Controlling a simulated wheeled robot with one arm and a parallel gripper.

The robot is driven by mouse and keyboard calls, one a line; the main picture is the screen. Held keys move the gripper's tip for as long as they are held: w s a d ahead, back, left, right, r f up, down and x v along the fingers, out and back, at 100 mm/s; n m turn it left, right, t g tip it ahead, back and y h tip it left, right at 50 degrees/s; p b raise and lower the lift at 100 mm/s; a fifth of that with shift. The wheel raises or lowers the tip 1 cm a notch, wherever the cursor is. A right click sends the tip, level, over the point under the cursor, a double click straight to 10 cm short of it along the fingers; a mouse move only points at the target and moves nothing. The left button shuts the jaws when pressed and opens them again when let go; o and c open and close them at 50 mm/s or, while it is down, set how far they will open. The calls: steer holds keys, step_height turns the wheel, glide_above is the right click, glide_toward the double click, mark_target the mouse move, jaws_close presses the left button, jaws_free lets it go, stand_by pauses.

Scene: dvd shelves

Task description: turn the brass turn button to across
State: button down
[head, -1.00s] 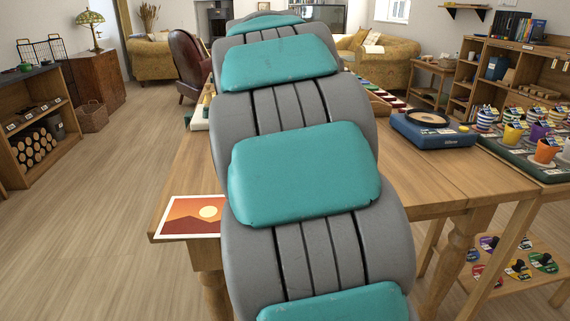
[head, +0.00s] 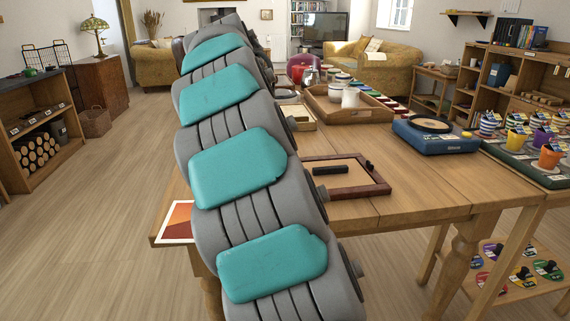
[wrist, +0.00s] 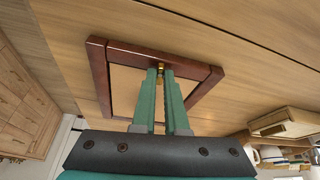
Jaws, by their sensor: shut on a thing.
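In the wrist view, my gripper (wrist: 161,72) has its two green fingers close together, shut on the small brass turn button (wrist: 160,66). The button sits at the middle of one side of a dark red-brown wooden frame (wrist: 125,48) with a tan panel. The fingers hide most of the button, so its exact angle cannot be told. In the head view, a dark wooden frame with a tan panel (head: 350,192) lies on the table, partly behind my arm. My gripper and the button are hidden there.
The wooden table (head: 425,190) is clear right of the frame. A blue turntable (head: 435,136) stands beyond it. A wooden tray with white pots (head: 385,115) is farther back. A sunset picture (head: 176,222) lies at the left edge.

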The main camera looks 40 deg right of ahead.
steer(key=shift+m+g+y, duration=0.3)
steer(key=shift+m, duration=0.8)
steer(key=c, duration=0.9)
jaws_free()
steer(key=shift+c, duration=0.2)
